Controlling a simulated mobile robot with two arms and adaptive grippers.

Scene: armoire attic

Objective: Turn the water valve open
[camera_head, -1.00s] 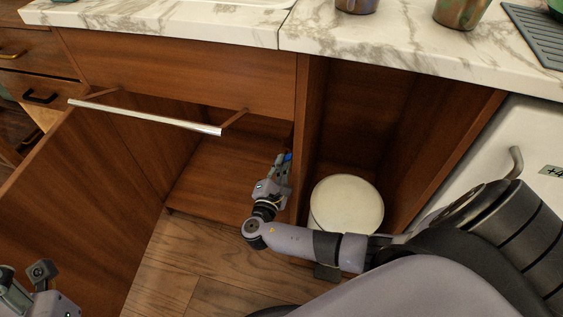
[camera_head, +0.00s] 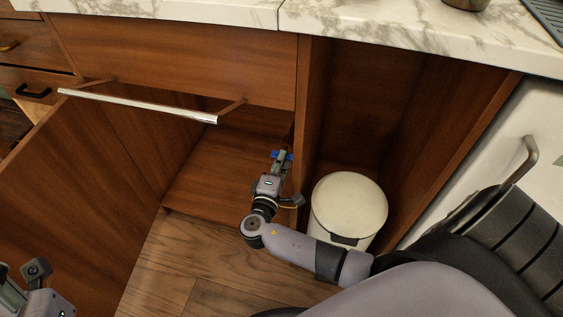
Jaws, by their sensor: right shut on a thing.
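The water valve shows as a small blue handle (camera_head: 283,155) inside the open lower cabinet, near its right wall. My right gripper (camera_head: 279,164) reaches into the cabinet and is shut on the blue handle. The gripper hides part of the handle, and the rest of the valve and its pipe cannot be made out. My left gripper (camera_head: 22,280) shows only in part at the lower left edge, far from the valve. Its fingertips are not clear enough to tell whether they are open or shut.
The cabinet door (camera_head: 85,190) stands open on the left. A metal bar (camera_head: 140,105) crosses above the opening. A white-lidded bin (camera_head: 348,205) stands in the bay to the right, close to my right arm. A marble counter (camera_head: 390,30) overhangs above. Wooden floor (camera_head: 200,260) lies in front.

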